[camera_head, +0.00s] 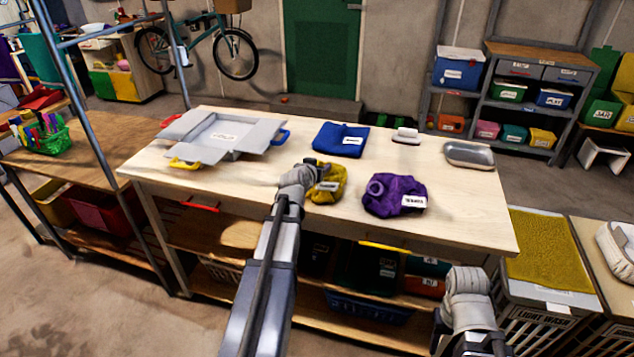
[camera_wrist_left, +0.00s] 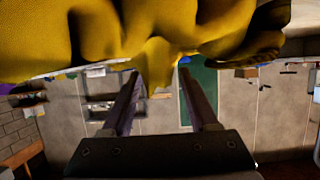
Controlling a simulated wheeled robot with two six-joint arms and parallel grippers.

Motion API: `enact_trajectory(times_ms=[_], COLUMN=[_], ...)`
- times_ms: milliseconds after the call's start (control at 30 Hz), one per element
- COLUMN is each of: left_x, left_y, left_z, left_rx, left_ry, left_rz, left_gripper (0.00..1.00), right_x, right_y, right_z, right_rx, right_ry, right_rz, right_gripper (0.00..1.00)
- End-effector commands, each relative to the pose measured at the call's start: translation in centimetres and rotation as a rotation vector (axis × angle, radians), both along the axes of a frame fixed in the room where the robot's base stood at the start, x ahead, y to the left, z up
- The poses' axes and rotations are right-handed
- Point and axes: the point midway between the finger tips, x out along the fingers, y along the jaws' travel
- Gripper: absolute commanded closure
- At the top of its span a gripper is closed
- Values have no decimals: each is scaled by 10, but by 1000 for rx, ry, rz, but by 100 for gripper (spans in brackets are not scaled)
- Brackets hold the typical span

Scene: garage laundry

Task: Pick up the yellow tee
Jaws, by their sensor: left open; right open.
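The yellow tee (camera_head: 328,186) lies bunched up near the front middle of the wooden table, with a white label on it. My left gripper (camera_head: 308,180) is at its left side in the head view, its fingers mostly hidden by my wrist. In the left wrist view the yellow tee (camera_wrist_left: 160,35) fills the top, and the two fingers of my left gripper (camera_wrist_left: 158,82) stand apart, with a fold of cloth between or just beyond their tips. I cannot tell whether they touch it. My right gripper (camera_head: 466,285) is low in front of the table's right part, its fingers hidden.
On the table (camera_head: 270,182), a purple cloth (camera_head: 385,193) lies just right of the yellow tee. A blue cloth (camera_head: 340,139) lies behind it, a grey folding crate (camera_head: 215,133) at the left, and a metal tray (camera_head: 468,154) and a small white block (camera_head: 406,136) at the back right.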

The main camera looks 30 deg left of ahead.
Motion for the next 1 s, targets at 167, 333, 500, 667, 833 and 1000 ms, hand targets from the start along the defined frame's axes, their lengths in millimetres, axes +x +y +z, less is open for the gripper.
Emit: enact_trajectory(times_ms=[167,333,500,667,833,1000], left_x=[2,1,1,1,1,1], left_y=[0,0,0,0,0,0], left_z=[0,0,0,0,0,0], left_rx=[0,0,0,0,0,1], left_ry=[0,0,0,0,1,1], left_rz=[0,0,0,0,0,0], left_gripper=[40,53,73,91,100,100], right_x=[0,0,0,0,0,0], right_y=[0,0,0,0,0,0], right_z=[0,0,0,0,0,0], right_rx=[0,0,0,0,0,0], right_ry=[0,0,0,0,0,0], right_rz=[0,0,0,0,0,0], right_gripper=[50,50,50,50,50,50])
